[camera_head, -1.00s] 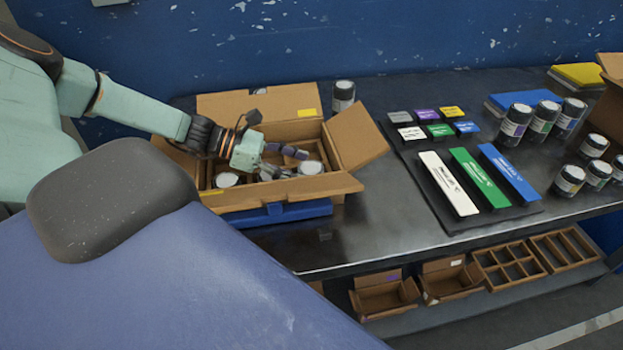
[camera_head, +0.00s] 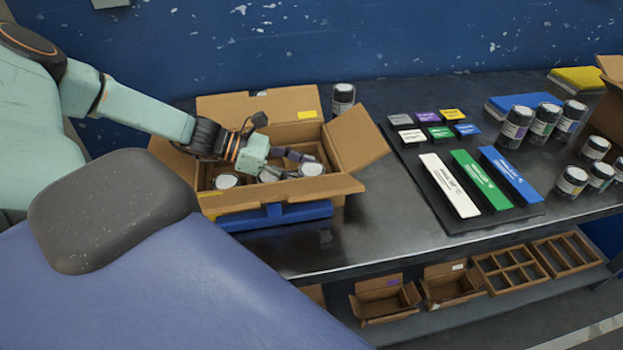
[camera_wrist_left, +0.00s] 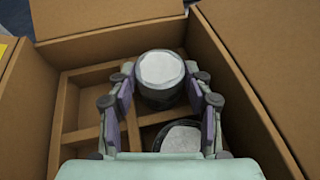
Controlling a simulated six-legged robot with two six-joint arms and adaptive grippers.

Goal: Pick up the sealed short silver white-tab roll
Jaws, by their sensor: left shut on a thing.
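A short roll with a silver-white round top (camera_wrist_left: 159,69) and a dark side sits between the fingers of my left gripper (camera_wrist_left: 160,98) in the left wrist view. The fingers are shut on it, one on each side. In the head view its pale top (camera_head: 312,169) shows at the tips of my left gripper (camera_head: 287,164), inside the open cardboard box (camera_head: 352,185). A second roll (camera_wrist_left: 182,137) with a pale top and dark rim stands nearer my wrist; it also shows in the head view (camera_head: 228,180). I cannot read any tab or seal on the held roll. My right gripper is out of view.
White, green and blue long packs (camera_head: 484,180) lie on a dark mat to the right. Several jars (camera_head: 516,126) stand farther right.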

